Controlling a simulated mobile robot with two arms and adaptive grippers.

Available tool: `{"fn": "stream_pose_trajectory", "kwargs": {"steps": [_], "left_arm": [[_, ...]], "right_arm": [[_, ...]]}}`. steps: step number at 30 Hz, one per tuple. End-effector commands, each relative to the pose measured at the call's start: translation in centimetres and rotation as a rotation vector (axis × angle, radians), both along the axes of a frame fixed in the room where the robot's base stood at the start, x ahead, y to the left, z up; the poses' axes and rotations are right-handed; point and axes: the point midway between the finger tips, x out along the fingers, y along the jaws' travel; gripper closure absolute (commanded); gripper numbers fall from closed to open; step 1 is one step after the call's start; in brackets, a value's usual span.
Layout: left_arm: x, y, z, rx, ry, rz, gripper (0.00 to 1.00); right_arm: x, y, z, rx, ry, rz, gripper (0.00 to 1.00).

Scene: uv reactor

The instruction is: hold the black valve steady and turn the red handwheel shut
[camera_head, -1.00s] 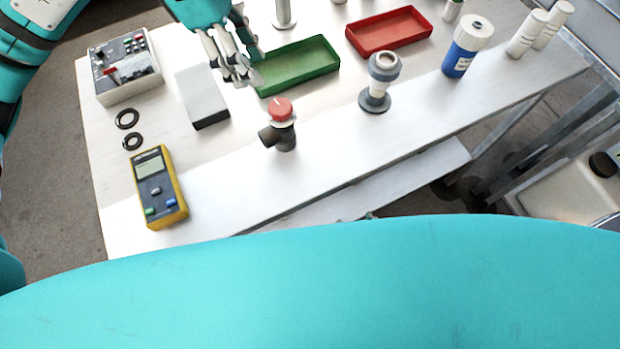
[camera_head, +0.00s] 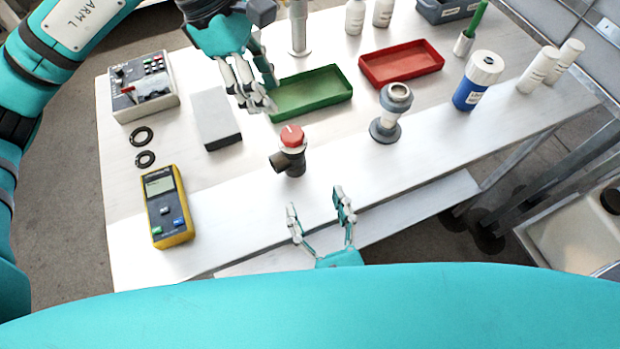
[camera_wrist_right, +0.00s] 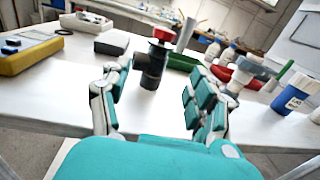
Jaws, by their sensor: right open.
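The black valve (camera_head: 291,163) stands upright on the white bench near its front edge, with a side outlet pointing left. The red handwheel (camera_head: 292,136) sits on its top. In the right wrist view the valve body (camera_wrist_right: 152,66) and handwheel (camera_wrist_right: 164,34) show ahead, between and beyond the fingers. My right gripper (camera_head: 317,202) is open and empty, in front of the bench edge, apart from the valve. My left gripper (camera_head: 264,100) hangs behind and left of the valve, near the green tray, apart from the valve; its finger gap is unclear from this angle.
Near the valve are a green tray (camera_head: 325,103), a grey block (camera_head: 216,130), and a grey-white fitting (camera_head: 385,125) to the right. A yellow meter (camera_head: 167,205) lies left. A red tray (camera_head: 425,76) and blue-white bottle (camera_head: 467,95) stand further right. Bench around the valve is clear.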

Motion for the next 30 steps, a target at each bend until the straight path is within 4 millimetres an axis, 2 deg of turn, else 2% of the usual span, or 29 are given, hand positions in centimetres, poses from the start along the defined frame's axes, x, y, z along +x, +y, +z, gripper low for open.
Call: {"fn": "stream_pose_trajectory", "kwargs": {"steps": [5,21,30], "left_arm": [[0.0,0.0,0.0,0.000,0.000,0.000,0.62],[0.0,0.0,0.0,0.000,0.000,0.000,0.62],[0.0,0.0,0.0,0.000,0.000,0.000,0.62]], "right_arm": [[2.4,0.5,0.1,0.005,-0.003,-0.003,0.38],[12.8,2.9,0.1,0.002,-0.004,-0.002,0.38],[16.2,3.7,0.0,0.001,-0.001,-0.001,0.38]]}}
